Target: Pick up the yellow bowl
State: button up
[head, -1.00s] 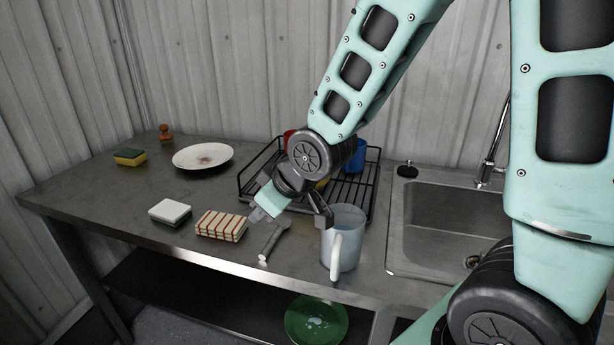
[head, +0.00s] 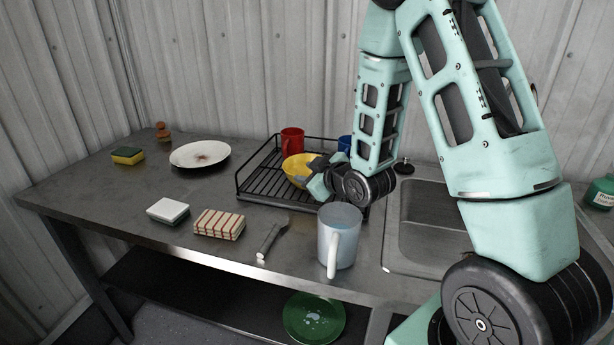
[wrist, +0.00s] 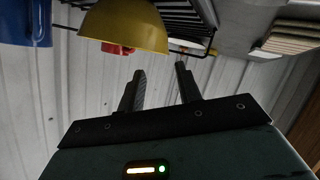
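The yellow bowl (head: 294,166) stands in the black wire dish rack (head: 262,186), in front of the red mug. My gripper (head: 313,173) is close to the bowl's right side and hides part of it in the head view. In the wrist view, which looks upside down, the yellow bowl (wrist: 126,24) fills the upper middle, cut by the top edge. My gripper (wrist: 160,68) is open there, with clear space between its two fingers. The bowl lies just beyond the fingertips and mostly toward the left finger. I cannot tell whether a finger touches it.
A red mug (head: 292,141) and a blue mug (head: 345,143) are in the rack near the bowl. A large pale-blue mug (head: 340,240) stands at the counter's front edge. The sink (head: 425,215) is on the right. Sponges and a dirty plate (head: 200,154) lie to the left.

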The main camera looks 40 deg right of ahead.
aim_at(293, 175)
jog(key=shift+w+f+p, duration=0.35)
jog(key=shift+w+f, duration=0.65)
jog(key=shift+w, duration=0.15)
jog(key=shift+p+x, duration=0.65)
jog(key=shift+x, duration=1.9)
grip_shut()
